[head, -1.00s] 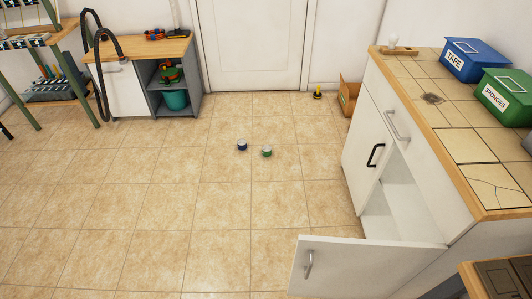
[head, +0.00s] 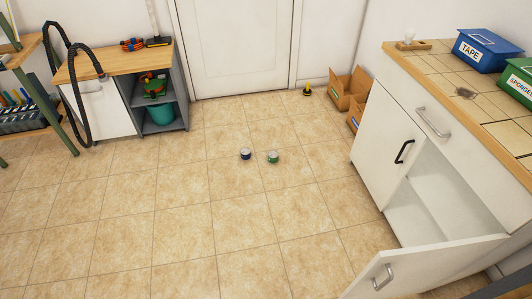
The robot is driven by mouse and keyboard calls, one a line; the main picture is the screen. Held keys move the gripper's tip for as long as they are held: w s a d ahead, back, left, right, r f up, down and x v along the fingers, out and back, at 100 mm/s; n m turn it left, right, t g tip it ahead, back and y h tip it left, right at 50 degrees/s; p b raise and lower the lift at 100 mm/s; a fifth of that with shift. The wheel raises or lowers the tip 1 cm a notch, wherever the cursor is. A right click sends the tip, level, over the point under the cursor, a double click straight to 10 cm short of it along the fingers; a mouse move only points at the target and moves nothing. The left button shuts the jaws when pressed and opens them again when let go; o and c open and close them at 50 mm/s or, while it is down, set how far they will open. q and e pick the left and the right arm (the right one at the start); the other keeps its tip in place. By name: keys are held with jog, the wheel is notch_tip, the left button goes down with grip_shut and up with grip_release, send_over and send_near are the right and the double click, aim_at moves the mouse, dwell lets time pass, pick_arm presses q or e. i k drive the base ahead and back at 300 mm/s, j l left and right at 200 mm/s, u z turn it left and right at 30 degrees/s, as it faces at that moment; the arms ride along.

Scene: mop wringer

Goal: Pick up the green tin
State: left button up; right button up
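The green tin (head: 273,157) stands on the tiled floor near the middle of the head view. Its top looks pale and its side green. A blue tin (head: 246,154) stands just left of it, with a small gap between them. Neither of my grippers shows in the head view.
On the right, a cabinet (head: 378,155) has a low door (head: 420,266) swung open over the floor. Cardboard boxes (head: 349,89) stand by the back wall. A workbench (head: 118,62) with a hose stands at the back left. The floor around the tins is clear.

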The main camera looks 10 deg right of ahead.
aim_at(274, 155)
jog(key=i+j+z, duration=0.1)
jog(key=i+j, duration=0.2)
jog(key=i, duration=0.2)
jog(key=i+j+z, duration=0.1)
jog(key=i+j, duration=0.2)
jog(key=i, duration=0.25)
jog(key=i+j+z, duration=0.1)
jog(key=i+j, duration=0.25)
jog(key=i, duration=0.15)
